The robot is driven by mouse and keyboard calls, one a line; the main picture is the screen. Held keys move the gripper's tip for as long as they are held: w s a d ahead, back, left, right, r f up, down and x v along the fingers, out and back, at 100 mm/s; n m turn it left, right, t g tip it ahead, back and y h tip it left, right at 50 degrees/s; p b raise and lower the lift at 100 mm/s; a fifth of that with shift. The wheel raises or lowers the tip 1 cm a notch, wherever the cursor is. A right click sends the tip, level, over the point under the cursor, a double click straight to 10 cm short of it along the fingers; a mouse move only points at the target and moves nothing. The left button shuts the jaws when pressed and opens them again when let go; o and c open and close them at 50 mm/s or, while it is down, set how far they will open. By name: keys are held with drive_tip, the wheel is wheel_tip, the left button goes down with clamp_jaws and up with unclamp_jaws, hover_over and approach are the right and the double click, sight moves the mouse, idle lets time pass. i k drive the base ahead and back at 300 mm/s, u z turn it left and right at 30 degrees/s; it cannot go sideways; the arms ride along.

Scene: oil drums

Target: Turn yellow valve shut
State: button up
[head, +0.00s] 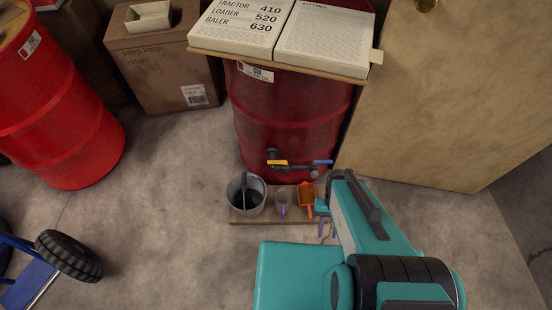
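The yellow valve handle (277,162) sits on the dark pipework low on the front of the middle red drum (285,115). It looks roughly level, pointing sideways along the pipe. A blue valve handle (323,162) is to its right, at the pipe's other end. My gripper (323,226) is only partly visible beyond my teal arm, below and to the right of the yellow handle and apart from it. Its fingers are too small and covered to tell whether they are open or shut.
Below the valves, a low board (238,216) bears a grey bucket (246,193), a small cup (282,203) and an orange scoop (307,197). A cardboard panel (440,100) stands right. Another red drum (55,110) and a blue hand truck (28,285) are left. Floor between is clear.

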sight(284, 163)
drive_tip(key=z, duration=0.15)
drive_tip(key=k, duration=1.1)
drive_tip(key=u, duration=0.5)
drive_tip(key=i, duration=1)
drive_tip(key=u, duration=0.1)
